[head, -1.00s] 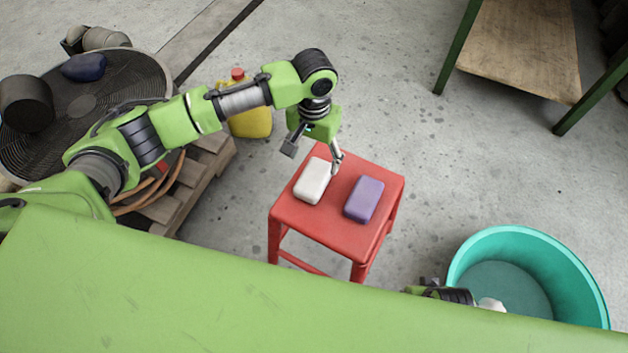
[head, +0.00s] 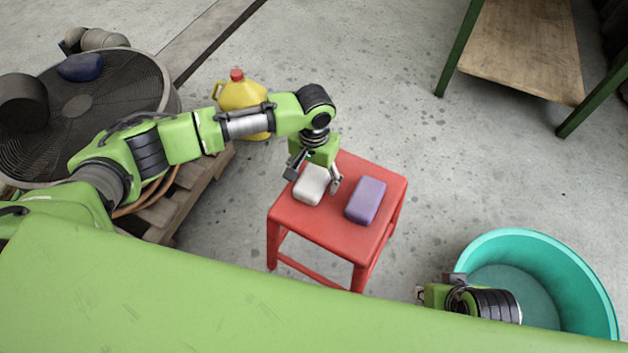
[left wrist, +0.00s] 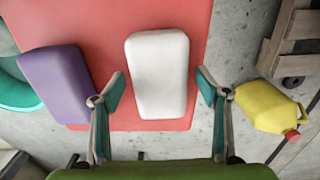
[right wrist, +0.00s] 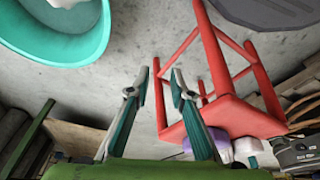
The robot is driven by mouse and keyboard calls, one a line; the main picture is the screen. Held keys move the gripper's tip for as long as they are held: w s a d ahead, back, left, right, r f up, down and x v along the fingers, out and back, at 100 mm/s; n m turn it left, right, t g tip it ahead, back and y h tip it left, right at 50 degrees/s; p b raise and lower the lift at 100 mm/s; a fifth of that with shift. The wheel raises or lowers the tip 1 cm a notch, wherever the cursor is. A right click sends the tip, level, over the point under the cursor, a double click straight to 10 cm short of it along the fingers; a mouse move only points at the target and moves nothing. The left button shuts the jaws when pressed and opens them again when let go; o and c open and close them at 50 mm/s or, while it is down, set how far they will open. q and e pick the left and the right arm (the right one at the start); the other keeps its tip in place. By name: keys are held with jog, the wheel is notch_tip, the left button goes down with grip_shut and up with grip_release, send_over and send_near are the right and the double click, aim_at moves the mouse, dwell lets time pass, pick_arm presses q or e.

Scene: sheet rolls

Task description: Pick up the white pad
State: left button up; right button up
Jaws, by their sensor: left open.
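The white pad (head: 311,187) lies on the red stool (head: 340,232), left of a purple pad (head: 366,200). My left gripper (head: 313,179) is open over the white pad, one finger to each side. In the left wrist view the white pad (left wrist: 158,75) lies between the spread fingers (left wrist: 160,92), with gaps on both sides. How far the fingertips reach down is unclear. My right gripper is away from the stool, near the teal tub; in the right wrist view its fingers (right wrist: 159,88) are apart with nothing between them.
The teal tub (head: 590,290) stands at lower right. A yellow jug (head: 240,95), a large fan (head: 85,115) and a wooden pallet (head: 185,205) are left of the stool. A green-legged table (head: 525,50) stands at upper right. Bare floor lies between.

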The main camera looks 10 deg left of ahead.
pick_arm(q)
jog(key=c, duration=1.2)
